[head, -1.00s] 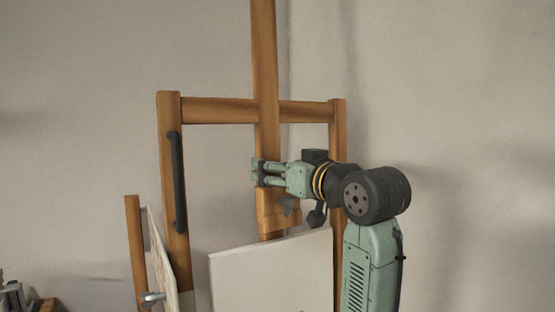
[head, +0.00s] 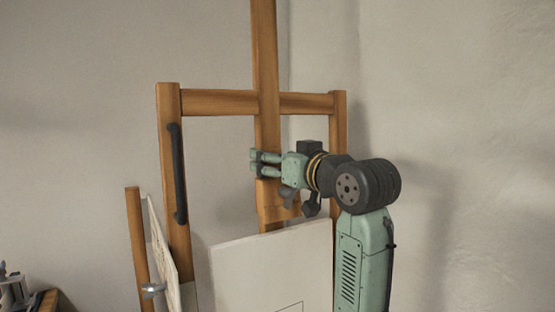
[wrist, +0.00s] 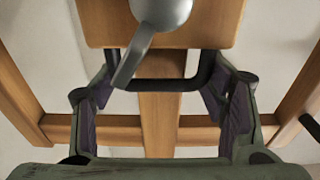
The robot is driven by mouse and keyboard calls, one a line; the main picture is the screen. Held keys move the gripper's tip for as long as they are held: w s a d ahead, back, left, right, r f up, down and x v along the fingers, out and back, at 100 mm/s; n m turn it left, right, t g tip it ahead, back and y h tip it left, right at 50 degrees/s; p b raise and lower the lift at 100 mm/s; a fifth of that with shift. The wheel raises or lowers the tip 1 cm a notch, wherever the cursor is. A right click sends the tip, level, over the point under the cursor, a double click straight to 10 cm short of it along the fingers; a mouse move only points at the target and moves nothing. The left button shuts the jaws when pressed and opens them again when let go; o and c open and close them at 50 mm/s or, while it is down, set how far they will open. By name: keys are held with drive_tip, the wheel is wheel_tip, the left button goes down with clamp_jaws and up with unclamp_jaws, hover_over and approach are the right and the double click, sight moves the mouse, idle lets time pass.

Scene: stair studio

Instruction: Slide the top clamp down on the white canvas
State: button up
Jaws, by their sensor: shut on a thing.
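The white canvas (head: 255,270) stands on a wooden easel, its top edge tilted in the head view. The top clamp is a wooden block (head: 278,212) on the central mast, a little above the canvas's top edge. Its grey knob with a lever (wrist: 160,12) shows at the top of the wrist view, with a dark bar (wrist: 160,86) below it. My gripper (head: 262,163) is at the clamp, in front of the mast, with its fingers spread to either side and shut on the clamp. My gripper hides part of the clamp, and the exact contact is unclear.
The easel crossbar (head: 218,102) runs above my gripper. A black handle (head: 178,175) is on the left post. A second panel (head: 160,250) leans at the left, beside a metal knob (head: 153,289). The wall behind is bare.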

sight(279, 180)
drive_tip(key=shift+d, duration=0.1)
drive_tip(key=c, duration=0.5)
wheel_tip(279, 180, down, 5)
drive_tip(key=b, duration=0.3)
drive_tip(key=shift+s+d+r, duration=0.1)
drive_tip(key=shift+r, duration=0.05)
drive_tip(key=shift+c, duration=0.2)
drive_tip(key=shift+r, duration=0.1)
drive_tip(key=o, duration=1.4)
drive_tip(key=v, duration=1.2)
